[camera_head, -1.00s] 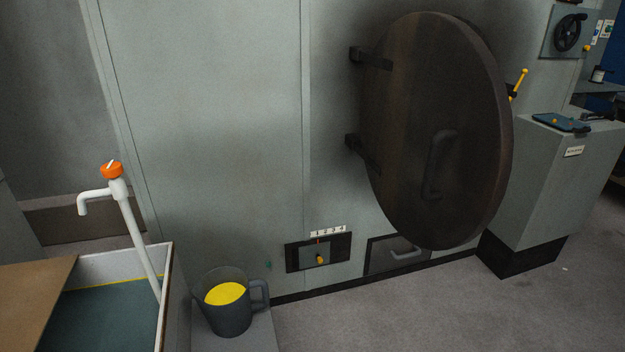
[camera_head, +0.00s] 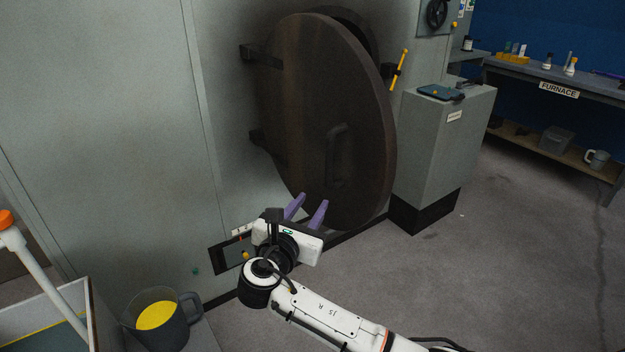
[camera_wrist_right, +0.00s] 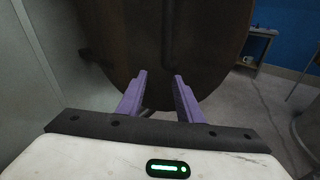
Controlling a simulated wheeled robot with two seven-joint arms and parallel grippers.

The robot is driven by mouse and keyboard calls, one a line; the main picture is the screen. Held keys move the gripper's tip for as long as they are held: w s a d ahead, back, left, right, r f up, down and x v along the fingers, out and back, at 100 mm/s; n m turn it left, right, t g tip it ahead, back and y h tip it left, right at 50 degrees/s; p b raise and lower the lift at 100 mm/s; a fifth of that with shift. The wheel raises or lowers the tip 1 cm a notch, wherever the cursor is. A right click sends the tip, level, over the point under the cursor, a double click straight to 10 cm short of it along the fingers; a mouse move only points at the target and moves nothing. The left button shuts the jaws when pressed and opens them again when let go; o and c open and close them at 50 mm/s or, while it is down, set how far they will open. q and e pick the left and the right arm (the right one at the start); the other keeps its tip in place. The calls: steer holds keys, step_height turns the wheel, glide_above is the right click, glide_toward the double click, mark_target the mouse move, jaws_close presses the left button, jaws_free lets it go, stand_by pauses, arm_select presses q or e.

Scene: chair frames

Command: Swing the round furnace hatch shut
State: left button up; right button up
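The round furnace hatch (camera_head: 310,110) is a thick dark brown disc on two hinges at its left edge. It stands partly open, with a dark gap behind its right edge. A dark bar handle (camera_head: 336,155) is on its face. My right gripper (camera_head: 310,203) is open and empty, its purple fingers pointing at the hatch's lower edge. In the right wrist view the hatch (camera_wrist_right: 165,50) fills the upper middle, beyond the spread fingers (camera_wrist_right: 157,80). I cannot tell whether they touch it. My left gripper is not in view.
A grey pedestal (camera_head: 440,145) stands right of the hatch. A yellow lever (camera_head: 398,70) shows behind the hatch. A grey mug with yellow contents (camera_head: 160,325) and a tub with a white pipe are at lower left. A bench (camera_head: 550,90) stands at far right. The floor between is clear.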

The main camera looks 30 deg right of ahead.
steer(key=h, duration=0.2)
glide_toward(331, 162)
steer(key=w, duration=0.1)
steer(key=x, duration=0.4)
steer(key=b+x, duration=0.1)
steer(key=x, duration=0.3)
steer(key=shift+w+d+f, duration=0.1)
steer(key=shift+d+f, duration=0.15)
steer(key=shift+d, duration=0.1)
jaws_close()
steer(key=shift+d+r+p, duration=0.2)
steer(key=shift+d+p, duration=0.25)
steer(key=shift+d, duration=0.1)
steer(key=w+d, duration=0.1)
steer(key=d, duration=1)
steer(key=shift+d, duration=0.2)
